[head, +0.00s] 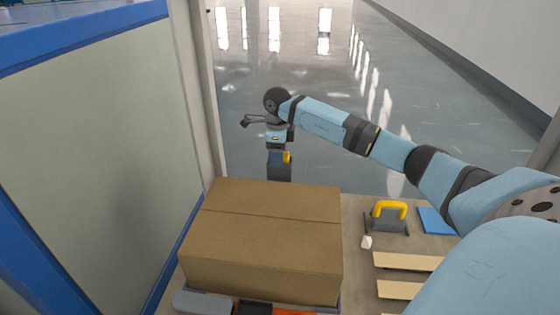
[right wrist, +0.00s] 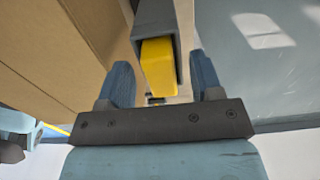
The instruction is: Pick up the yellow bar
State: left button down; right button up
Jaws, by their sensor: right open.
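The yellow bar (right wrist: 158,68) shows in the right wrist view, with its near end sticking out of a dark grey channel-shaped holder (right wrist: 154,22). My right gripper (right wrist: 161,74) is open, with one blue finger to the left of the bar and one to the right. A gap shows on each side, so neither finger seems to touch it. In the head view my right arm reaches over to the far side of the cardboard box, and the right gripper (head: 279,172) points down there, its fingertips hidden. A small yellow patch shows beside it; I cannot tell whether that is the bar. My left gripper is out of view.
The closed cardboard box (head: 262,238) stands close to the right gripper. A yellow handle (head: 389,208) on a dark grey piece, a blue flat piece (head: 436,221) and pale wooden slats (head: 408,261) lie to its right. A blue-edged panel (head: 105,150) stands at left. Open floor lies beyond.

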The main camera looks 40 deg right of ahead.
jog(key=c, duration=1)
jog(key=shift+r, duration=0.15)
